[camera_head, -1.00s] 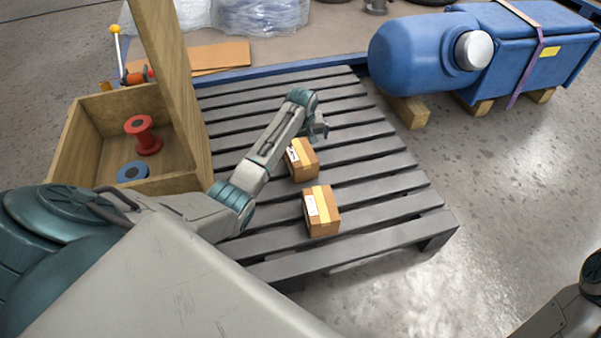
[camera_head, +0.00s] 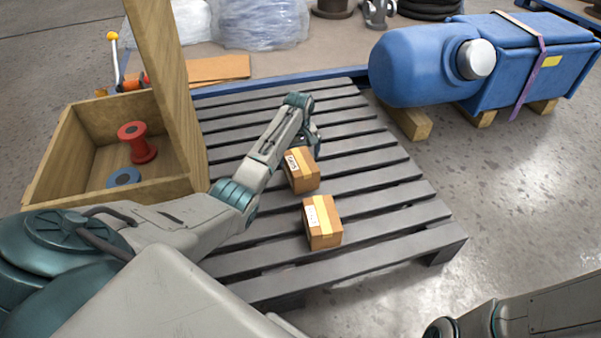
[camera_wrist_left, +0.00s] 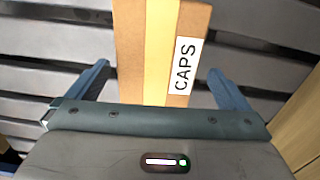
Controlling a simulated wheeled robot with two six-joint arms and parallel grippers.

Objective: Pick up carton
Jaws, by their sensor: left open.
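Two small brown cartons with yellow tape and white labels rest on the dark slatted pallet (camera_head: 375,225). The rear carton (camera_head: 302,172) lies just below my left gripper (camera_head: 315,142) in the head view, and the front carton (camera_head: 322,224) stands nearer to me. In the left wrist view a carton (camera_wrist_left: 130,45), its label reading CAPS, fills the space between the two spread fingers of my left gripper (camera_wrist_left: 159,68). The gripper is open, with a gap visible on each side of the carton.
A wooden crate (camera_head: 60,160) with a red spool (camera_head: 137,143) and a blue spool (camera_head: 124,178) stands at left, with an upright board (camera_head: 165,80). A blue tank (camera_head: 420,62) on wooden blocks lies at the back right. Bare floor (camera_head: 500,210) is free at right.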

